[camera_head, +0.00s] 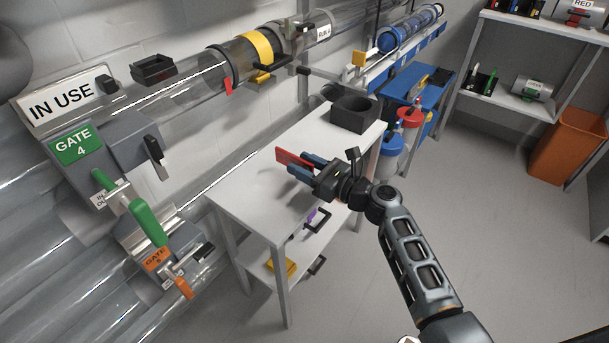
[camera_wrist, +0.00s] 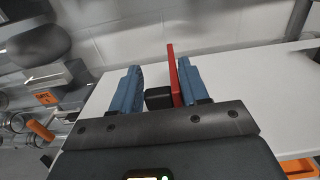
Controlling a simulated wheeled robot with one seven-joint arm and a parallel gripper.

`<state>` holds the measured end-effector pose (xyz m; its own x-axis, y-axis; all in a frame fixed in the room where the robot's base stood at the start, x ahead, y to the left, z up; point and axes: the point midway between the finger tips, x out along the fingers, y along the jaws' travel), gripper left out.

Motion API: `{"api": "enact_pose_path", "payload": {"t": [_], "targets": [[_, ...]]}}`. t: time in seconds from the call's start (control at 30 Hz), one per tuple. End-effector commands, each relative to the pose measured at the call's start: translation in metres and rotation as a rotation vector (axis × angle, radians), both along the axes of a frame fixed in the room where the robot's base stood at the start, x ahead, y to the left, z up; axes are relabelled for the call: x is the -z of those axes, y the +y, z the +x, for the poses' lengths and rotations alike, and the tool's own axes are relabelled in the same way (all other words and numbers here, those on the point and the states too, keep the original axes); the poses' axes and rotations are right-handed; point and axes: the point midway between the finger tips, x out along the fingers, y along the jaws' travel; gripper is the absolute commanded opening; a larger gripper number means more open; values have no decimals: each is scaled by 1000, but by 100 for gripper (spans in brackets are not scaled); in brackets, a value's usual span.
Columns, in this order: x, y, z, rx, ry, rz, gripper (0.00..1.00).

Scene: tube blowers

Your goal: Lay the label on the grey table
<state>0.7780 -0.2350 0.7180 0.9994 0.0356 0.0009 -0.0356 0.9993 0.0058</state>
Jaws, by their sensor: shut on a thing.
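The label is a thin red plate (camera_head: 293,158) with its edge up, at the tips of my gripper (camera_head: 300,167). In the wrist view the red label (camera_wrist: 174,76) stands against the right blue finger, with a small black block (camera_wrist: 158,98) beside it between the fingers. My gripper (camera_wrist: 160,88) is shut on the label, though its fingers stand well apart. The grey table (camera_head: 245,198) is a pale, narrow table with a lower shelf. The label and gripper are over its top, seemingly raised above it. The table top also shows in the wrist view (camera_wrist: 265,90).
A dark open box (camera_head: 355,114) stands at the table's far end. The near left part of the top is bare. Clear tubes and a gate with a green handle (camera_head: 148,222) line the left wall. Red and blue canisters (camera_head: 390,147) stand beyond the table.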

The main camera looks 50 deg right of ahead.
Motion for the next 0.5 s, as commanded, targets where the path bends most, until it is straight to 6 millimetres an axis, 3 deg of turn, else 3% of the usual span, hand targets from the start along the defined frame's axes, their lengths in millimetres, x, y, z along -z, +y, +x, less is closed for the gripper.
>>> {"api": "enact_pose_path", "payload": {"t": [0.03, 0.2, 0.5], "targets": [[12, 0, 0, 0, 1, 4, 14], [29, 0, 0, 0, 1, 2, 14], [29, 0, 0, 0, 0, 1, 14]]}}
